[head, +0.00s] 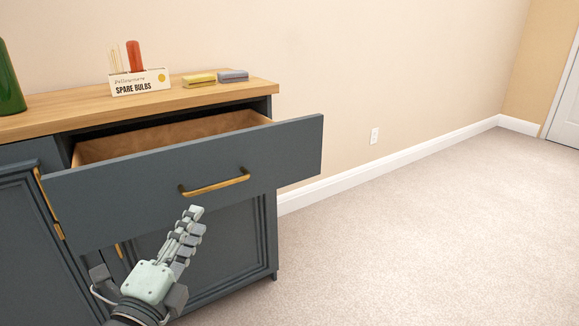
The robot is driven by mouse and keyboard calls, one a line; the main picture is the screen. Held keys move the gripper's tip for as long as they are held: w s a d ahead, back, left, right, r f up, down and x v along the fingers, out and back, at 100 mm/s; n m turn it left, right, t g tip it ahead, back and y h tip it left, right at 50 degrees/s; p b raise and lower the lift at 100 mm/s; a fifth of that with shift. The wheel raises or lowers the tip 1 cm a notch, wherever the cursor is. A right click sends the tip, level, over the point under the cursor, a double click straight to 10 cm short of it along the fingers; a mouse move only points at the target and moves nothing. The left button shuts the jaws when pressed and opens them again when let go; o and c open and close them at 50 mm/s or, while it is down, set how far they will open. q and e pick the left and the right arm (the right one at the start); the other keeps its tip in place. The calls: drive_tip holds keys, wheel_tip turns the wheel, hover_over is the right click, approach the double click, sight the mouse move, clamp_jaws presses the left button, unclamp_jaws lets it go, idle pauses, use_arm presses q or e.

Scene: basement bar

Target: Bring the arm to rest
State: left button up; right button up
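My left gripper (172,245) reaches up from the bottom left, in front of the dark blue-grey cabinet (232,245). Its jointed fingers are extended and apart, with nothing seen between them. The tips point up, just below the brass handle (215,184) of the pulled-out drawer (125,190), with a small gap in the picture. The gripper's pale palm cover faces me. My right gripper is not in view.
The open drawer juts out above the gripper; its visible inside is bare. On the wooden top (55,115) stand a "SPARE BULBS" box (140,83), a yellow block (199,80), a grey block (233,76) and a green bottle (8,80). Carpet (420,230) at right is clear.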

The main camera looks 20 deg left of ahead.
use_arm(q)
wheel_tip(320, 180, down, 18)
drive_tip(key=s+a+n+g+y+p, duration=0.2)
drive_tip(key=a+n+g+p, duration=0.15)
drive_tip(key=n+g, duration=0.55)
drive_tip(key=s+d+f+n+g+h+p, duration=0.1)
drive_tip(key=s+d+f+n+g, duration=0.2)
drive_tip(key=s+f, duration=0.3)
drive_tip(key=s+d+f+n+g+h+p, duration=0.1)
drive_tip(key=s+f+n+g, duration=0.3)
drive_tip(key=f, duration=0.4)
drive_tip(key=shift+s+d+f+n+g, duration=0.35)
drive_tip(key=shift+s+d+n, duration=0.25)
drive_tip(key=shift+s+d, duration=0.5)
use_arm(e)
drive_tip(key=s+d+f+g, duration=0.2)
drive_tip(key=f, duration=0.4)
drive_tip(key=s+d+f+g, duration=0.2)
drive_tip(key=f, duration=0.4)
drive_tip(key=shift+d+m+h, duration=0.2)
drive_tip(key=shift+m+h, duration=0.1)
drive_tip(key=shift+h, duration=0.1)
